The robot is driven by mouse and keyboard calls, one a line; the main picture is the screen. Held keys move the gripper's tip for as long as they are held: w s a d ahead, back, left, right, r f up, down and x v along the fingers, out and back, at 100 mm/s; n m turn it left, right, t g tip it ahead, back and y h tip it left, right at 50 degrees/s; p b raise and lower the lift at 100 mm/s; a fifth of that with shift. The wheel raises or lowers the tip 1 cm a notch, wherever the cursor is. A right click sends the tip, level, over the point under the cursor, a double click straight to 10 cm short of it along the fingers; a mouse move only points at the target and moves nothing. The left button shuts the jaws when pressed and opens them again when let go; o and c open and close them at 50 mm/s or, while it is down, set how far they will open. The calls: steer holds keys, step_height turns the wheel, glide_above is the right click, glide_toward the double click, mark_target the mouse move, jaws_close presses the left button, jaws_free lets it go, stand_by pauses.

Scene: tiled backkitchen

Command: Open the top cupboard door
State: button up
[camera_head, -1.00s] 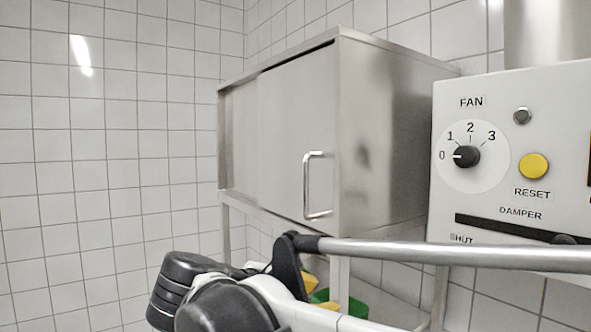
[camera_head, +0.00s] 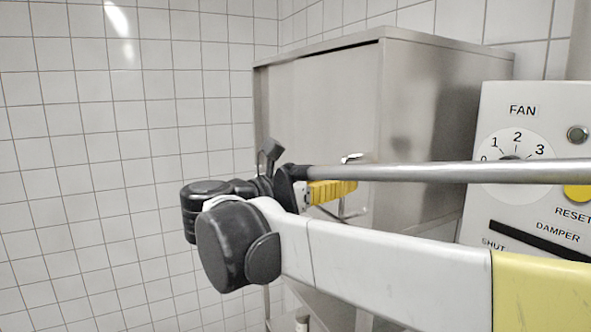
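The top cupboard (camera_head: 425,125) is a stainless steel box. Its flat front door (camera_head: 315,110) looks shut. The vertical bar handle (camera_head: 352,158) is at the door's right side; my arm crosses in front of it, so only its top and a lower part show. My gripper (camera_head: 270,152) appears as a dark piece in front of the door's lower left, left of the handle. Its fingers are mostly hidden by my arm's joints, so I cannot tell whether it is open or shut. I see no clear contact with the handle.
A white control panel (camera_head: 535,115) with a fan dial and a yellow button stands close at the right. My arm passes in front of it. White tiled walls (camera_head: 110,150) lie behind and left. The space left of the cupboard is clear.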

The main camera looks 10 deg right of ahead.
mark_target(303, 153)
steer(key=shift+w+d, duration=0.35)
steer(key=shift+d, duration=0.25)
jaws_close()
steer(key=shift+w, duration=0.1)
steer(key=w+a, duration=0.2)
steer(key=w, duration=0.5)
steer(key=w+a, duration=0.2)
steer(key=w, duration=0.4)
steer(key=w+a, duration=0.2)
steer(key=w, duration=0.5)
steer(key=shift+w+a, duration=0.3)
steer(key=shift+a, duration=0.05)
jaws_free()
steer(key=shift+s+a, duration=0.1)
